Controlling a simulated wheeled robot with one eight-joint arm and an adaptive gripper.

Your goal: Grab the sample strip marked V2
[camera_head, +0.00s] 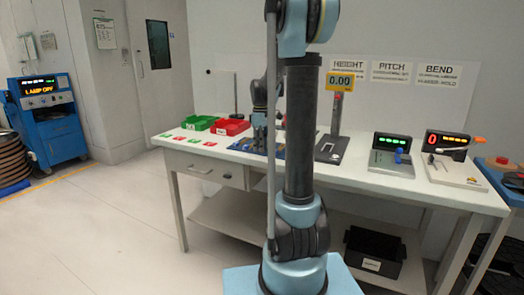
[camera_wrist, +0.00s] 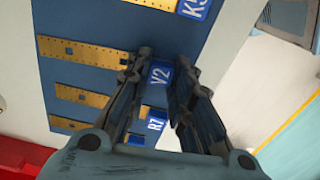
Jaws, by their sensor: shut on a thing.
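A blue tag marked V2 (camera_wrist: 158,76) shows between the fingers of my gripper (camera_wrist: 163,88) in the wrist view. A gold perforated strip (camera_wrist: 85,53) runs from the left towards that tag, and the left finger covers where they meet. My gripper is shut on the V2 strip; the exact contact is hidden. The strip lies over a blue rack (camera_wrist: 60,20), and I cannot tell whether it is lifted. In the head view my gripper (camera_head: 259,138) is low at the bench, partly behind my arm.
Strips tagged R7 (camera_wrist: 154,126) and K5 (camera_wrist: 194,8) lie close on either side. A green bin (camera_head: 198,122) and a red bin (camera_head: 231,127) stand left on the white bench (camera_head: 330,172). A height gauge (camera_head: 335,125) stands just right of my arm.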

